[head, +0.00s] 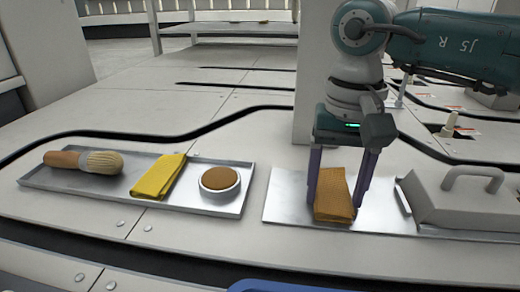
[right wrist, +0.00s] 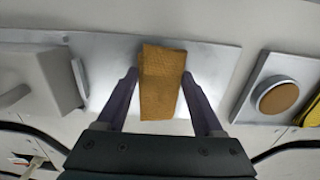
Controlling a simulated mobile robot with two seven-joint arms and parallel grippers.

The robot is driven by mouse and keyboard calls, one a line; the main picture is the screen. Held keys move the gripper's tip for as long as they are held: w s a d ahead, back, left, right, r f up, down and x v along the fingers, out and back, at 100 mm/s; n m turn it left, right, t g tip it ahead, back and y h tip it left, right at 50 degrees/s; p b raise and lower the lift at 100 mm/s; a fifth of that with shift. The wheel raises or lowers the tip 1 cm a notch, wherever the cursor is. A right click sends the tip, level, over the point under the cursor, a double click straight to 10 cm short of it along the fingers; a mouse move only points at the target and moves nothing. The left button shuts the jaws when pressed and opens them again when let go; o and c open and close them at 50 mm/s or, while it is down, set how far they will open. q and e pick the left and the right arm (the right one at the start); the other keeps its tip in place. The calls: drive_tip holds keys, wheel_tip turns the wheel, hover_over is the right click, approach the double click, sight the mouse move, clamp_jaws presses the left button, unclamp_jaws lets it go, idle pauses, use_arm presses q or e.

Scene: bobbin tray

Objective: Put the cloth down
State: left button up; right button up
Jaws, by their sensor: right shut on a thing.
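A folded brown cloth (head: 332,194) stands between the two purple fingers of my right gripper (head: 337,200), which is shut on it. The cloth is over a flat metal plate (head: 285,195). Its lower edge is at or just above the plate; I cannot tell if it touches. In the right wrist view the cloth (right wrist: 161,82) sits between the fingertips of the right gripper (right wrist: 162,85), over the plate (right wrist: 215,62). A second folded cloth, yellow (head: 159,176), lies in a shallow metal tray (head: 95,187) to the left. My left gripper is not in view.
The tray also holds a brush (head: 84,161) with a wooden handle and a round tin (head: 220,182) with a brown top. A grey block with a handle (head: 465,200) stands at the plate's right end. A narrow gap separates tray and plate. A pillar rises behind the plate.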

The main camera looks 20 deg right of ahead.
sight(335, 193)
drive_tip(key=o, duration=1.2)
wheel_tip(335, 193, up, 12)
drive_tip(key=p, duration=0.8)
drive_tip(key=shift+r, duration=0.15)
